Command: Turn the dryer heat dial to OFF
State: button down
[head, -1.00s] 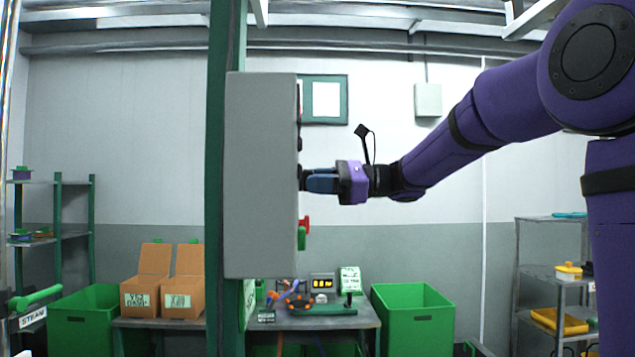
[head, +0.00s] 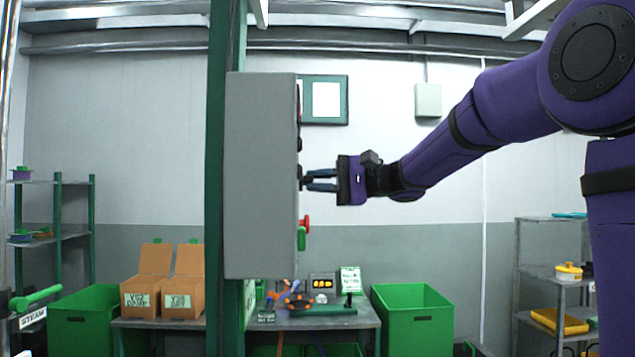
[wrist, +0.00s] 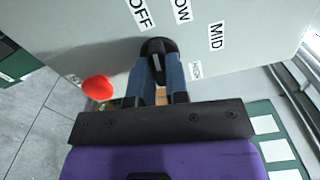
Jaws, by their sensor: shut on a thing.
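The black heat dial (wrist: 157,46) sits on the face of the grey control box (head: 260,175). In the wrist view, the labels OFF (wrist: 140,13), LOW (wrist: 182,10) and MID (wrist: 216,36) stand around its far side. My gripper (head: 306,180) is shut on the dial, with one blue finger on each side of it; in the wrist view its fingers (wrist: 158,72) reach the knob. In the head view the box is edge-on, so the dial shows only as a small dark bump. I cannot tell which label the dial points at.
A red button (wrist: 97,88) is close to the fingers, below the dial on the box face. A green control (head: 301,238) is under it. A green post (head: 221,150) stands behind the box. Green bins (head: 412,318) and a bench are lower down.

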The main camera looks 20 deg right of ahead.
jog(key=shift+n, duration=0.9)
jog(key=c, duration=1.1)
grip_release()
jog(key=v, duration=1)
jog(key=shift+s+d, duration=0.1)
jog(key=shift+d, duration=0.3)
